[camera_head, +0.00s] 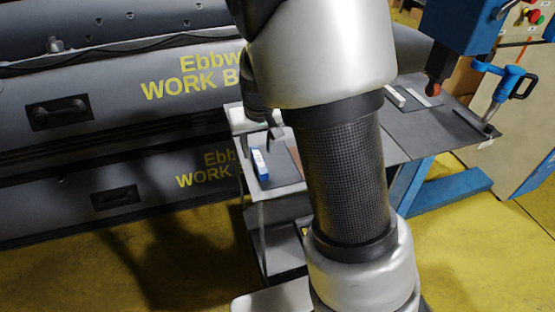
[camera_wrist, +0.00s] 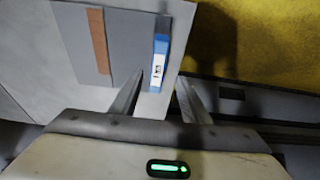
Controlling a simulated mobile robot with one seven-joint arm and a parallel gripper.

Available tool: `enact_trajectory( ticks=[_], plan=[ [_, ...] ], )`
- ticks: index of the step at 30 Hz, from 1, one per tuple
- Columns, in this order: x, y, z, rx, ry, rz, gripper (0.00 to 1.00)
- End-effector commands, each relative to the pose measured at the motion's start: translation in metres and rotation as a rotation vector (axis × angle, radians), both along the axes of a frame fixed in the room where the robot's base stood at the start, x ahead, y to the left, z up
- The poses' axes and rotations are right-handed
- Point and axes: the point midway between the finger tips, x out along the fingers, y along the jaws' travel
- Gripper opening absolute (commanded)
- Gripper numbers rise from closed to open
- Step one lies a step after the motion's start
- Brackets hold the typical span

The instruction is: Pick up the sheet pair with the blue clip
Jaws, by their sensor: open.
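The blue clip (camera_wrist: 158,68) with a white label sits on the right edge of a grey sheet (camera_wrist: 131,45) in the wrist view. Whether the sheet is a pair cannot be told. My gripper (camera_wrist: 160,80) is open and empty, with its two fingers on either side of the clip's near end in the picture. Contact or height above the clip cannot be judged. My arm hides much of the gripper and sheet in the head view.
A brown strip (camera_wrist: 97,40) lies on the sheet's left part. The table edge and yellow floor (camera_wrist: 255,45) are just right of the clip. Grey inflatable boats (camera_head: 110,90) stand behind at left. A blue-legged bench (camera_head: 440,130) stands at right.

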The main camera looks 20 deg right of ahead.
Motion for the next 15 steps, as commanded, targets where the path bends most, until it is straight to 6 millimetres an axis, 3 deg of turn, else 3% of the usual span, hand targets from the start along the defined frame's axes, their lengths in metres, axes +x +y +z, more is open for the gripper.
enact_trajectory(
  ticks=[7, 15],
  plan=[
    [0.009, -0.005, -0.037, -0.001, 0.003, -0.001, 0.42],
    [0.012, -0.005, -0.044, 0.0, 0.0, 0.0, 0.42]
  ],
)
